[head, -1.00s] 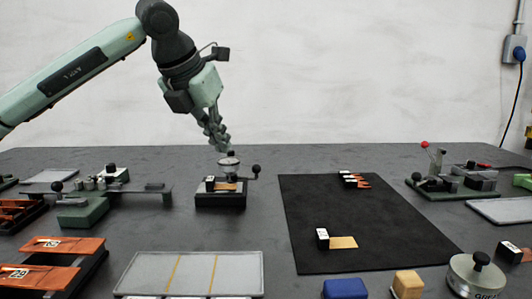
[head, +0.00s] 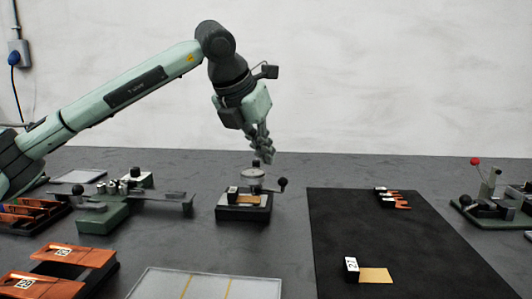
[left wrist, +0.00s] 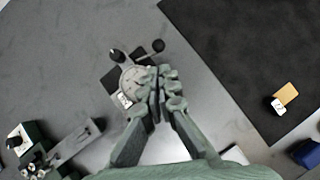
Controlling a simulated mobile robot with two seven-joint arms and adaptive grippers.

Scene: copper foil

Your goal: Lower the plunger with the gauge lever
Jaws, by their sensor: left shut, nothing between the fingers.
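The gauge (head: 244,212) is a small dark stand with a round metal dial (head: 253,181) on top, standing on the table left of the black mat. Its lever ends in a black ball (head: 282,184) out to the right; the lever also shows in the left wrist view (left wrist: 158,45). A copper foil piece (head: 250,201) with a white-faced black tag lies on the gauge base under the dial. Whether the plunger touches the foil cannot be told. My left gripper (head: 268,158) points down, shut and empty, just above or behind the dial. In the left wrist view its fingers partly cover the dial (left wrist: 128,85).
The black mat (head: 350,225) carries another tagged foil (head: 374,275) and several orange-ended pieces at its back. A green-based fixture (head: 103,216) stands left of the gauge. A light tray (head: 205,286) lies in front. A red-knobbed device (head: 485,205) stands far right.

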